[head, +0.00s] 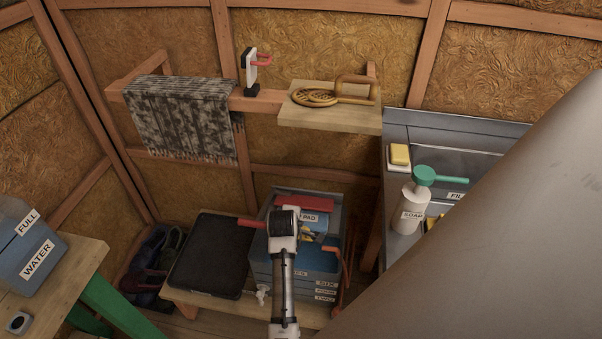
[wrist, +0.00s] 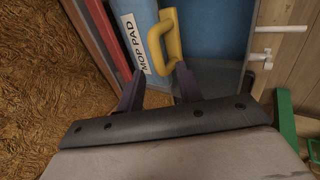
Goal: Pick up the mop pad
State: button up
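The mop pad is a blue pack with a white MOP PAD label and a yellow handle, held in a blue-grey bin. In the wrist view, the mop pad (wrist: 136,18) is at the top, just beyond my gripper (wrist: 160,77). My gripper is open, with its two dark fingers apart. The lower end of the yellow handle (wrist: 157,45) shows between the fingertips; I cannot tell whether they touch it. In the head view, the mop pad (head: 314,218) is partly covered by a white and black part in front of it, and my gripper is not clearly made out.
The bin (head: 318,262) stands on a low wooden bench (head: 205,303) beside a black slab (head: 210,254). A red edge (wrist: 104,35) runs left of the pad. A shelf (head: 330,118) is above; a grey counter (head: 395,225) is right.

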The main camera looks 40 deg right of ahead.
jog(key=shift+p+x, duration=0.6)
jog(key=shift+x, duration=1.9)
jog(key=shift+s+d, duration=0.1)
jog(key=shift+d, duration=0.05)
grip_shut()
